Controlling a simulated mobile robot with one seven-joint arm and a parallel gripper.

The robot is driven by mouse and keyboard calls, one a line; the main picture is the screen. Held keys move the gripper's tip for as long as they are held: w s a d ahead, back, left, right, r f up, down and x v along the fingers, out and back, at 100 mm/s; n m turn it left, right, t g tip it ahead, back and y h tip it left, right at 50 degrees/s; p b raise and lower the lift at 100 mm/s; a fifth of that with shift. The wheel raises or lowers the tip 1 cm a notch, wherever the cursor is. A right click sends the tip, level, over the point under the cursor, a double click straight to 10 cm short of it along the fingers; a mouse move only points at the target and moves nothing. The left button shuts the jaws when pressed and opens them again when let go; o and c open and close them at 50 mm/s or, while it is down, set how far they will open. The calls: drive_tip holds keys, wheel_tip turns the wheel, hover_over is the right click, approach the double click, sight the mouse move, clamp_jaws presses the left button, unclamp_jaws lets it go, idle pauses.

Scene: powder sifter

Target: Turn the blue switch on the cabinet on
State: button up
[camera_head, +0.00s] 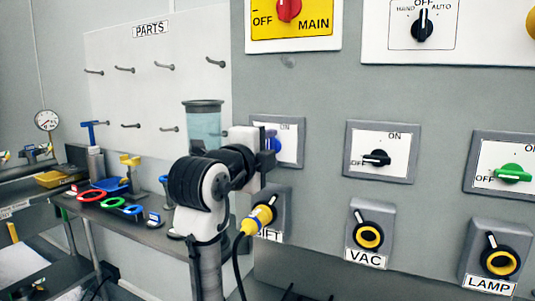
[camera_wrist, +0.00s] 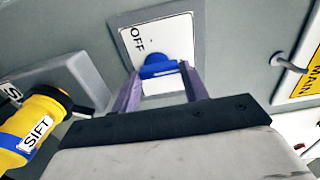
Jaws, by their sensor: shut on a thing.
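The blue switch (camera_wrist: 158,68) sits on a white plate (camera_wrist: 165,38) in a grey frame on the cabinet. The plate reads OFF in the wrist view and ON at upper right in the head view. My gripper (camera_wrist: 160,76) is shut on the blue switch, with one purple finger on each side of it. In the head view the switch (camera_head: 277,144) is partly hidden behind my gripper (camera_head: 268,152). I cannot tell for certain which mark its handle points to.
The yellow SIFT plug (camera_head: 260,215) and its cable are just below my gripper. A black switch (camera_head: 377,158) and a green switch (camera_head: 512,174) are to the right. The red MAIN switch (camera_head: 289,8) is above. A clear hopper (camera_head: 203,122) stands behind my arm, at left.

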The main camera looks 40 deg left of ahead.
idle(0.5)
drive_tip(key=o, duration=1)
drive_tip(key=b+v, duration=0.3)
drive_tip(key=v, duration=1)
drive_tip(key=shift+s, duration=0.4)
